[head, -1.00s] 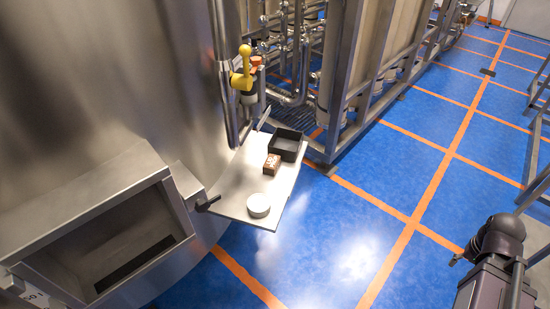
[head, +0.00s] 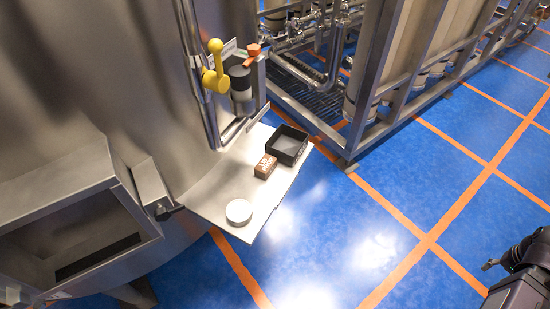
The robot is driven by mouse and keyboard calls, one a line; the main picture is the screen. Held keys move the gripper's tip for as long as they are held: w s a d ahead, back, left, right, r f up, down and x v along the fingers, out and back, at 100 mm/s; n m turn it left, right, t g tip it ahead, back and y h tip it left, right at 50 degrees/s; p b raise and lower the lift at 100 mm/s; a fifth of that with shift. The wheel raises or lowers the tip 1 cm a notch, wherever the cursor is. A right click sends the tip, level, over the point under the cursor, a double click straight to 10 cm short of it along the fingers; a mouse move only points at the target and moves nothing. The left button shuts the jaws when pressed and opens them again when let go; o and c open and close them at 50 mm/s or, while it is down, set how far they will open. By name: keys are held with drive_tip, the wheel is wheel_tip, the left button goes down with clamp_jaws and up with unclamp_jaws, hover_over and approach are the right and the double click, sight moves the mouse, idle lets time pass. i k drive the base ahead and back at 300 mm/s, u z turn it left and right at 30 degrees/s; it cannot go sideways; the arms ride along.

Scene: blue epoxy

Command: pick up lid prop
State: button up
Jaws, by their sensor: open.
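The lid prop (head: 265,166) is a small brown block with white lettering on top. It lies on a pale shelf (head: 210,194) fixed to the side of the steel tank, between a black tray and a white round piece. My gripper (head: 490,265) shows only in part at the right edge, beside my dark arm. It is open, far to the right of the lid prop and apart from it, over the blue floor. Nothing shows in it.
A black open tray (head: 286,145) and a white round piece (head: 239,212) share the shelf. A yellow-handled valve (head: 215,68) and a grey cylinder (head: 241,83) stand behind it. A steel frame (head: 375,125) stands to the right. The blue floor (head: 350,225) in front is clear.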

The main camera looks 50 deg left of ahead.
sight(264, 170)
drive_tip(key=z, duration=0.05)
drive_tip(key=i, duration=1.05)
drive_tip(key=z, duration=0.4)
drive_tip(key=k, duration=0.15)
drive_tip(key=u, duration=2.75)
drive_tip(key=i, duration=0.4)
drive_tip(key=u, duration=0.05)
